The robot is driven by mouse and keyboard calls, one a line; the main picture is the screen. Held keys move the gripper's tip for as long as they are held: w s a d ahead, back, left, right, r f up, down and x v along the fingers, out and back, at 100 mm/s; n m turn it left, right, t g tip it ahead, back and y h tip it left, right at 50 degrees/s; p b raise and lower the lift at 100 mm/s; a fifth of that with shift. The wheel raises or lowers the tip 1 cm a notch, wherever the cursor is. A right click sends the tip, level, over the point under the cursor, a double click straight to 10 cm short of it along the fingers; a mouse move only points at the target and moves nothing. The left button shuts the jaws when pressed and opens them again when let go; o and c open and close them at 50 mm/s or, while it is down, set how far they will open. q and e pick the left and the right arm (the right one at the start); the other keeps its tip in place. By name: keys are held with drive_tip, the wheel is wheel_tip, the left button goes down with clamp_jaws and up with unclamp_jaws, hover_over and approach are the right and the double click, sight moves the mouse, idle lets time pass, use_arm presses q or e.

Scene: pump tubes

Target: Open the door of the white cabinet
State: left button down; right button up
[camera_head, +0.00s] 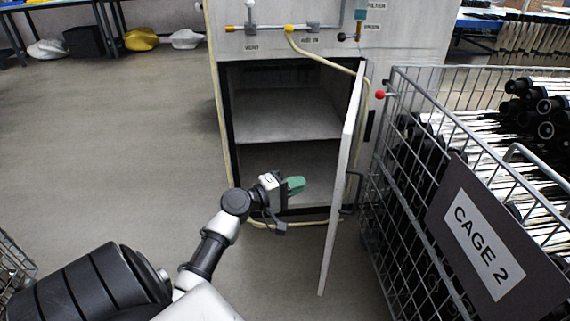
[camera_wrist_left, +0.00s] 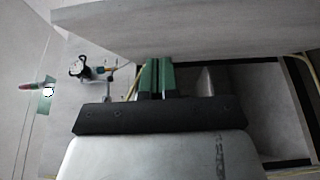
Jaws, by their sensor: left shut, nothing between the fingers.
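The white cabinet (camera_head: 230,47) stands ahead in the head view. Its door (camera_head: 342,180) is swung wide open, hinged on the right, and shows nearly edge-on. The inside, with a shelf (camera_head: 285,117), is exposed. My left gripper (camera_head: 297,185) has green fingers and is in front of the lower opening, left of the door. It is shut and empty, and appears apart from the door. In the left wrist view the green fingers (camera_wrist_left: 157,76) are together, below a pale panel that crosses the top. My right gripper is not in view.
A wire cage (camera_head: 395,200) marked "CAGE 2" stands close to the right of the door, holding black parts (camera_head: 540,110). Pipes and valves (camera_head: 290,28) run across the cabinet front above the opening. The floor (camera_head: 120,140) to the left is clear.

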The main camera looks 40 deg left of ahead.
use_arm(q)
drive_tip(key=w+d, duration=0.4)
drive_tip(key=w, duration=0.1)
drive_tip(key=shift+d, duration=0.35)
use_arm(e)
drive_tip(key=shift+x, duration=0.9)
use_arm(q)
drive_tip(key=shift+w+p, duration=0.1)
drive_tip(key=shift+p, duration=0.2)
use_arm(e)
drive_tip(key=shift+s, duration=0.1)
